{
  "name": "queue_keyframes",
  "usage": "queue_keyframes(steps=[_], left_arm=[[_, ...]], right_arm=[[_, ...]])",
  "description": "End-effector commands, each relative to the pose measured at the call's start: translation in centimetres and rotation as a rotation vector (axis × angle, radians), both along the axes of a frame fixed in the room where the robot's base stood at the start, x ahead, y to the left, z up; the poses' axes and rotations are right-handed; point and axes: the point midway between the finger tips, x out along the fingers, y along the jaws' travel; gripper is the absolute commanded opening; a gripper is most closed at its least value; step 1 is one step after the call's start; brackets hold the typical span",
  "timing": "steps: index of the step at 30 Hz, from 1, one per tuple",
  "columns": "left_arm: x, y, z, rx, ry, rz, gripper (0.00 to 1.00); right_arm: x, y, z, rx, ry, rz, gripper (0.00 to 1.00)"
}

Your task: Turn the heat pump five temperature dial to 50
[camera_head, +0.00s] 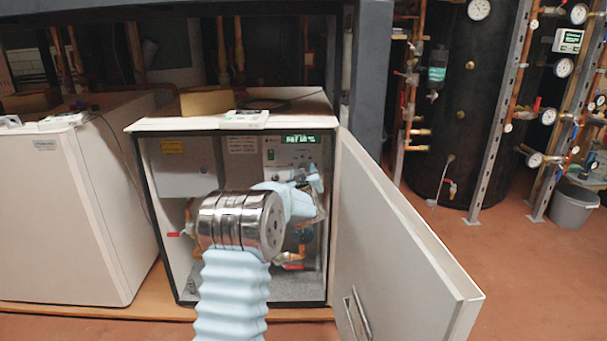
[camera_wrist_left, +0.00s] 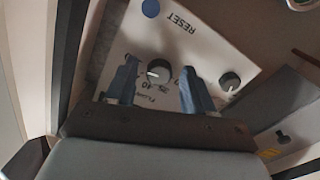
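The open heat pump cabinet (camera_head: 145,126) stands in the middle of the head view, with a control panel (camera_head: 284,157) at its upper right. In the left wrist view the black temperature dial (camera_wrist_left: 158,71) has a white mark pointing left, with printed numbers that look like 35 and 40 below it. My left gripper (camera_wrist_left: 158,68) is open, with one blue finger on each side of this dial and visible gaps to it. In the head view my left gripper (camera_head: 304,184) is in front of the panel, and my wrist hides part of the interior. My right gripper is not in view.
A second black knob (camera_wrist_left: 230,82) sits right of the fingers, and a blue reset button (camera_wrist_left: 150,8) is above. The cabinet door (camera_head: 400,240) stands open on the right. A lit green display (camera_head: 300,139) is at the panel top. Red-handled valves (camera_head: 292,267) are below.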

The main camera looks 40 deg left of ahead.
Motion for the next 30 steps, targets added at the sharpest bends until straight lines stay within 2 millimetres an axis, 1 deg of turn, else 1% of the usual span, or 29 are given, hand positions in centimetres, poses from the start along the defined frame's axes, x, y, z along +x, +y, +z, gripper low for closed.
queue_keyframes(steps=[9, 13, 17, 24, 27, 30], left_arm=[[-0.1, 0.0, 0.2, 0.001, -0.004, 0.001, 0.58], [-0.9, -0.7, 0.2, 0.000, -0.004, 0.000, 0.58], [-3.0, -2.5, 0.3, -0.001, -0.004, 0.000, 0.58], [-7.5, -6.3, 0.2, -0.001, -0.003, -0.002, 0.58], [-9.0, -7.5, 0.2, -0.001, -0.004, 0.000, 0.58], [-9.9, -8.3, 0.1, 0.000, -0.003, 0.001, 0.58]], right_arm=[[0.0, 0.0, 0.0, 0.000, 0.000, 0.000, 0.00], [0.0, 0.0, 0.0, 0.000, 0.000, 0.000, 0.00], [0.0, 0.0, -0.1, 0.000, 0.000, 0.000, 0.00], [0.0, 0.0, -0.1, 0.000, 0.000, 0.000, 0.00], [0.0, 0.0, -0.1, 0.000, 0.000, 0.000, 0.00], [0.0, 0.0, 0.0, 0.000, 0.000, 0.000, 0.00]])
